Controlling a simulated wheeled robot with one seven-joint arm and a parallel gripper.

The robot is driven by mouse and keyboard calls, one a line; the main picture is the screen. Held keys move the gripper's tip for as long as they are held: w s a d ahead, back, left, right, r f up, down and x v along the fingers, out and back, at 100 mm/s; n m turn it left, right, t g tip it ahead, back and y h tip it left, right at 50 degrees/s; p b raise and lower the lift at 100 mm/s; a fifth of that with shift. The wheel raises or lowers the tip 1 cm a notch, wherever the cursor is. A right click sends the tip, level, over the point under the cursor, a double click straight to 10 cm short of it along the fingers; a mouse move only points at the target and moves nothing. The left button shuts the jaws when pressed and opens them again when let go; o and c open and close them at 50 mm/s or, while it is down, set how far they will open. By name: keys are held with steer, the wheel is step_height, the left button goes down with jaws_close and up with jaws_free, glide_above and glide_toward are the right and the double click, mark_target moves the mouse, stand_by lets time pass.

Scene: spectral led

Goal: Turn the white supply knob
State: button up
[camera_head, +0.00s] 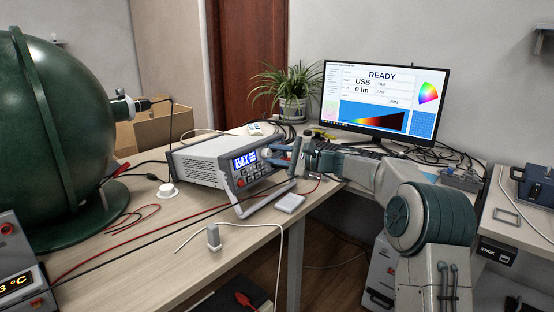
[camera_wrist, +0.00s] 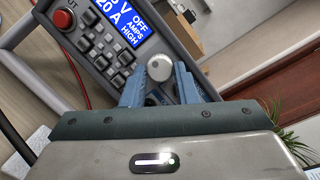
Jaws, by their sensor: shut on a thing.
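The white supply knob (camera_wrist: 159,68) is on the front panel of the power supply, beside the blue display (camera_wrist: 122,25). My gripper (camera_wrist: 159,80) is shut on the knob, with one blue finger on each side of it. In the head view, the power supply (camera_head: 205,160) stands on the bench with its panel facing right. My gripper (camera_head: 271,154) reaches its panel from the right, and its fingers partly hide the knob there. The lit display reads OFF, AMPS and HIGH in the wrist view.
Red and dark buttons (camera_wrist: 90,38) sit on the panel close to my fingers. A red lead (camera_wrist: 75,68) runs past the panel. A small white box (camera_head: 290,202) lies near the bench edge. A green sphere (camera_head: 50,120) fills the left, and a monitor (camera_head: 385,98) stands behind.

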steer(key=shift+n+g, duration=0.3)
steer(key=shift+n, duration=0.9)
steer(key=o, duration=1)
steer(key=p+v, duration=0.1)
steer(key=v, duration=1.2)
steer(key=shift+s+d+r, duration=0.2)
steer(key=shift+s+d, duration=0.05)
steer(key=shift+d, duration=0.05)
